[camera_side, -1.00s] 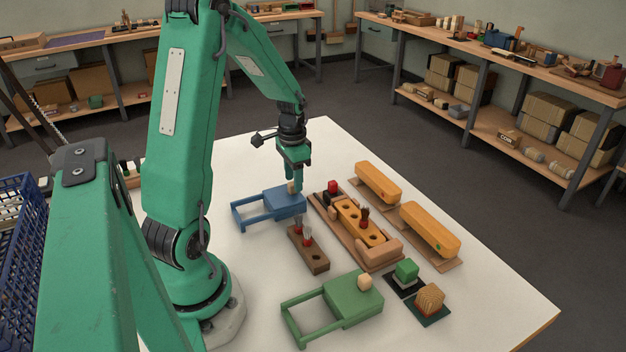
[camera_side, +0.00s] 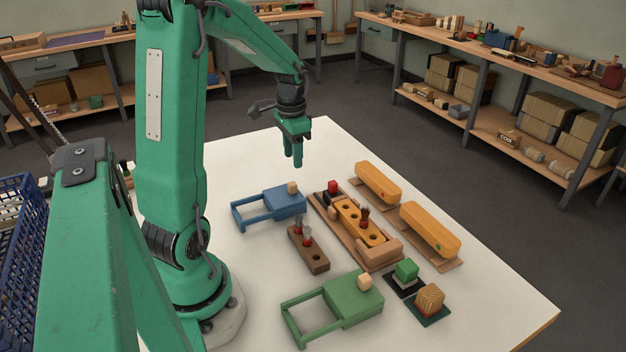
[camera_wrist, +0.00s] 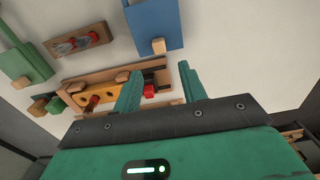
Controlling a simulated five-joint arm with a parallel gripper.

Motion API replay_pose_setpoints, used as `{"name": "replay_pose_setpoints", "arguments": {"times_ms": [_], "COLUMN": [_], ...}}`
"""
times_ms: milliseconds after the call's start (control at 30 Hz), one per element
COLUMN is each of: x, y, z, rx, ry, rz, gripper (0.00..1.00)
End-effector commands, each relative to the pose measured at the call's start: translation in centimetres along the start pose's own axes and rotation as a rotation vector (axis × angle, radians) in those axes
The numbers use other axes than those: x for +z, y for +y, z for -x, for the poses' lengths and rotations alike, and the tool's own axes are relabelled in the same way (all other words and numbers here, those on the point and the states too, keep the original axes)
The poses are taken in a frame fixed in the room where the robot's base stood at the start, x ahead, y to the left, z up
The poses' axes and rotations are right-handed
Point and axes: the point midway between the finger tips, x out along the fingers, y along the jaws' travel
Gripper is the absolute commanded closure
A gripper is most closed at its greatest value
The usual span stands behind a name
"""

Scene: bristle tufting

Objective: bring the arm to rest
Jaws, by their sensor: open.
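My gripper (camera_side: 293,158) is open and empty, raised above the white table (camera_side: 520,292) behind the blue drawer unit. It touches nothing in the side view. In the wrist view its two green fingers (camera_wrist: 160,92) stand apart with table showing between them. The blue drawer unit (camera_side: 285,203) has a small wooden knob (camera_side: 292,187) on top and its frame extends left.
A wooden fixture (camera_side: 385,256) holds a yellow block (camera_side: 350,216) with holes and a dark tuft. A brown tuft holder (camera_side: 312,258), two orange brush bodies (camera_side: 378,184) (camera_side: 430,230), a green drawer unit (camera_side: 352,298), a green cube (camera_side: 406,270) and a bristle bundle (camera_side: 429,298) stand nearby.

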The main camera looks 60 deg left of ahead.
Motion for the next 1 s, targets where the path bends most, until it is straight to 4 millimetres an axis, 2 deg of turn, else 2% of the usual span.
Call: {"name": "replay_pose_setpoints", "arguments": {"times_ms": [167,367,667,1000], "x": [-0.1,-0.3,0.1,2.4], "y": [0.4,2.5,8.7,15.6], "z": [0.3,2.0,6.1,9.5], "rx": [-0.005,-0.026,-0.067,-0.075], "ry": [0.006,0.039,0.143,0.284], "rz": [-0.001,-0.005,-0.006,-0.005], "gripper": [0.58,0.58,0.58,0.58]}}
